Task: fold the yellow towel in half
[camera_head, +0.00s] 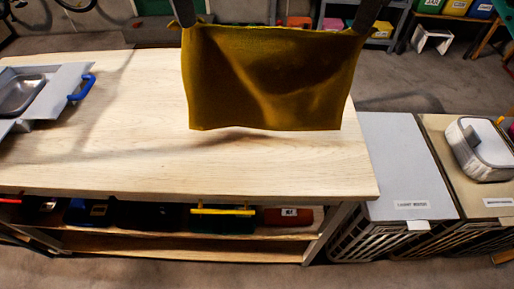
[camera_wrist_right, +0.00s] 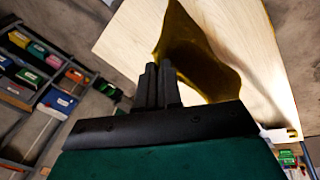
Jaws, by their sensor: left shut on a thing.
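The yellow towel (camera_head: 270,80) hangs like a curtain between my two grippers, above the wooden worktable (camera_head: 110,165). Its top edge is stretched and its face has soft creases. Its lower edge is close over the tabletop; I cannot tell if it touches. My left gripper (camera_head: 187,22) is shut on the towel's upper left corner. My right gripper (camera_head: 362,28) is at the upper right corner. In the right wrist view the fingers of the right gripper (camera_wrist_right: 160,70) are together, with the towel (camera_wrist_right: 195,55) hanging beyond them.
A grey sink unit (camera_head: 45,85) with a blue handle is at the table's left. Toolboxes (camera_head: 222,218) sit on the shelf below. Grey (camera_head: 400,165) and tan hampers stand at right, with a white-lidded container (camera_head: 483,145) on top. The front of the tabletop is clear.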

